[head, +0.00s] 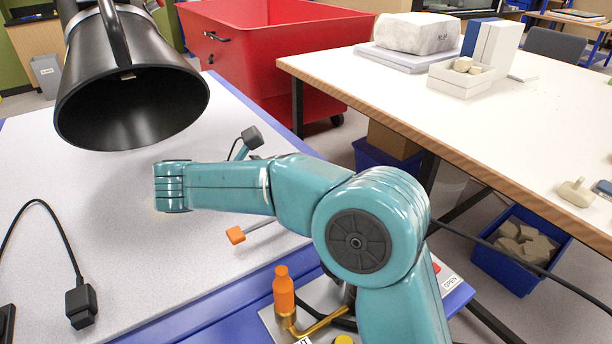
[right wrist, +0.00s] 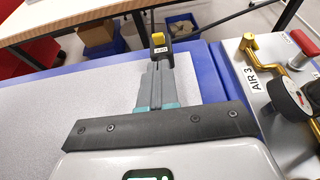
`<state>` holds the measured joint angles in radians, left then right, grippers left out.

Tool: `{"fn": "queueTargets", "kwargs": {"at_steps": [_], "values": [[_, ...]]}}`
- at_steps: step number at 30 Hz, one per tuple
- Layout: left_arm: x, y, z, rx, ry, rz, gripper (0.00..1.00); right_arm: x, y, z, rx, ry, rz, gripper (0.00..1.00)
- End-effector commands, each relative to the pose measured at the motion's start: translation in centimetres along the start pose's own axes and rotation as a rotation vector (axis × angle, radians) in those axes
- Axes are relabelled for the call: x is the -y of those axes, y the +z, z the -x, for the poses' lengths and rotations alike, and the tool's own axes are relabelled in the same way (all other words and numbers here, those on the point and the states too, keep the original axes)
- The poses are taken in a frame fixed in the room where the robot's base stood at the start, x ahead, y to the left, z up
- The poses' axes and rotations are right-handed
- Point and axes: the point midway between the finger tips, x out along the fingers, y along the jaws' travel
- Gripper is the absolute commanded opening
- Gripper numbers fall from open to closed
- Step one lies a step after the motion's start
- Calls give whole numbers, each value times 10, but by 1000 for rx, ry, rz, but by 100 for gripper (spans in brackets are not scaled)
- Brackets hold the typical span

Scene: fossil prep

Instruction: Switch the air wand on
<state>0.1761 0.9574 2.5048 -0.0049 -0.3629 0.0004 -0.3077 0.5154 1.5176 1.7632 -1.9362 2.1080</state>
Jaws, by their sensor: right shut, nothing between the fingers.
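My right arm reaches leftward across the head view; its forearm hides the gripper there. In the right wrist view my right gripper (right wrist: 156,68) is shut, its grey fingers together. A black and yellow piece with a small label (right wrist: 159,47) shows just beyond the fingertips; I cannot tell whether they touch. An air panel marked AIR 3 (right wrist: 252,85) is at right in that view, with a brass valve carrying a yellow handle (right wrist: 250,43). A gauge (right wrist: 290,99) and a red knob (right wrist: 304,42) are beside it. I cannot identify the air wand for certain. My left gripper is not in view.
A black hood (head: 130,100) hangs at upper left over the grey worktop (head: 130,250). An orange-tipped rod (head: 236,235) and an orange handle (head: 284,290) are near my right arm. A corded black block (head: 80,303) lies at lower left. A red cart (head: 270,60) stands behind.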

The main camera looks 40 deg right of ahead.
Motion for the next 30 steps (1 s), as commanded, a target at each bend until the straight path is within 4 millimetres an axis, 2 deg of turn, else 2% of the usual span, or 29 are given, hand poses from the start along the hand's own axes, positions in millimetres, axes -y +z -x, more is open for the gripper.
{"fn": "queueTargets", "kwargs": {"at_steps": [6,12,18,30], "values": [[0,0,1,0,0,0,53,0,1,-44,1,-5,2,0],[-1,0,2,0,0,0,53,-2,1,-74,1,-4,1,0],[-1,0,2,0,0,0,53,-2,0,-85,0,-2,1,0],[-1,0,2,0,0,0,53,-2,1,-85,-7,-1,1,0]]}}
